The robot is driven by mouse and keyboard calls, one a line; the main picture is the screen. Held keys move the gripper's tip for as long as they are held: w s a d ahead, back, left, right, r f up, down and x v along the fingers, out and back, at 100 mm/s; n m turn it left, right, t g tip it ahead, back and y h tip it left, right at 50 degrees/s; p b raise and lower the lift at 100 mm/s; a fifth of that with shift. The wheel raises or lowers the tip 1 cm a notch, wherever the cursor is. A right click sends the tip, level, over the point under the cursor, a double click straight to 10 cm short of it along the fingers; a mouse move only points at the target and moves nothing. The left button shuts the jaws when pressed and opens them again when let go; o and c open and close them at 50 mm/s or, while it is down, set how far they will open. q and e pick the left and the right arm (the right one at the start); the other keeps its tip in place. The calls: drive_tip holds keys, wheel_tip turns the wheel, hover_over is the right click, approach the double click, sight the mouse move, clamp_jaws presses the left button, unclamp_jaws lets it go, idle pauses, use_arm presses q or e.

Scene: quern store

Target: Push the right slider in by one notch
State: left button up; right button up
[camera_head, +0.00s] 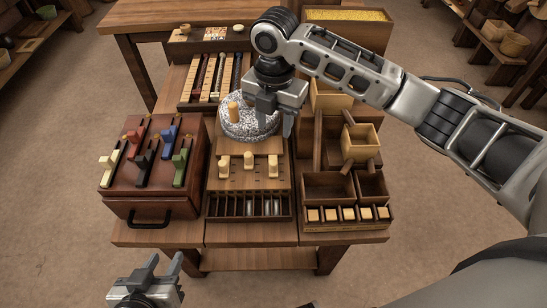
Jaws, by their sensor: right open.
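A light wooden board (250,182) in the middle of the table carries three pale wooden sliders. The right slider (273,165) stands at the board's right side, beside the middle slider (248,161) and the left slider (224,166). My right gripper (276,118) is open and points down over the right part of the speckled round stone (233,128), behind the sliders. It appears apart from the right slider and hides part of the stone. My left gripper (166,258) is open and empty at the bottom left, in front of the table.
A red-brown box (130,195) with several coloured levers stands at left. Wooden bins (327,187) and a row of pale blocks (345,214) are at right. A slotted tray (248,206) lies in front of the sliders. A peg (233,112) stands on the stone.

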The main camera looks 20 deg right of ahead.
sight(274, 162)
wheel_tip(274, 162, down, 13)
drive_tip(key=shift+r+b, duration=0.1)
drive_tip(key=shift+b, duration=0.4)
